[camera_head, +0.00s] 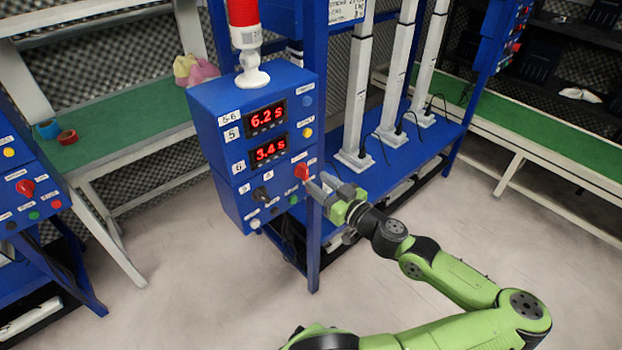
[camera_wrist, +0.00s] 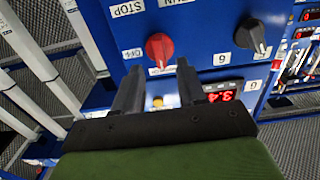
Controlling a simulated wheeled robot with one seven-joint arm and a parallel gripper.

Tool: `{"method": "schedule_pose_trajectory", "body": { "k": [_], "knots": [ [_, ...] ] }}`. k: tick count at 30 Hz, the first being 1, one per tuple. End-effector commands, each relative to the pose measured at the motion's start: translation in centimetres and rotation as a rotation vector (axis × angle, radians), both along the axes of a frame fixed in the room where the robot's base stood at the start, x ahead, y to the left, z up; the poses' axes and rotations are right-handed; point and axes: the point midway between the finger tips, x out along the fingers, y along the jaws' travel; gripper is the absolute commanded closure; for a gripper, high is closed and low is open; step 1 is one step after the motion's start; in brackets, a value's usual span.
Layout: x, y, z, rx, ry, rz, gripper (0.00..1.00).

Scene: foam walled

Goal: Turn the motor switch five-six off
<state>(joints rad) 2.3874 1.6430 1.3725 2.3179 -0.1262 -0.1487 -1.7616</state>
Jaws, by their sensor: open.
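The blue control box (camera_head: 205,105) marked 5-6 carries a red rotary switch (camera_head: 302,171) at its lower right. The red switch also shows in the wrist view (camera_wrist: 159,48), just beyond the fingertips, below a STOP label. My gripper (camera_head: 321,184) is open and empty, close in front of the red switch. In the wrist view my gripper (camera_wrist: 158,78) has one finger to each side of the switch's line, with the switch between and ahead of them. I cannot tell whether they touch it.
A black knob (camera_head: 262,194) sits left of the red switch. Lit displays read 6.2 s (camera_head: 267,117) and 3.4 s (camera_head: 270,149). A red-and-white beacon (camera_head: 246,40) tops the box. White columns (camera_head: 355,100) stand on a blue bench to the right. Another blue panel (camera_head: 22,175) is at far left.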

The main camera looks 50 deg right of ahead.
Motion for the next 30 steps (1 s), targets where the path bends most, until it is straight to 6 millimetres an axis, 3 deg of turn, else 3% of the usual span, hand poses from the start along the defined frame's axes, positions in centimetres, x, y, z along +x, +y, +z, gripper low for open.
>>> {"method": "schedule_pose_trajectory", "body": {
  "k": [3,6,15,23,30],
  "knots": [
    [2.3,-0.4,0.0,0.001,-0.002,0.002,0.60],
    [3.3,-0.7,0.0,0.001,0.000,0.002,0.60],
    [3.7,-0.8,0.0,0.000,0.001,-0.001,0.60],
    [3.7,-0.8,0.0,0.000,0.001,0.000,0.99],
    [3.7,-0.8,0.0,0.004,0.000,0.000,1.00]
  ]
}}
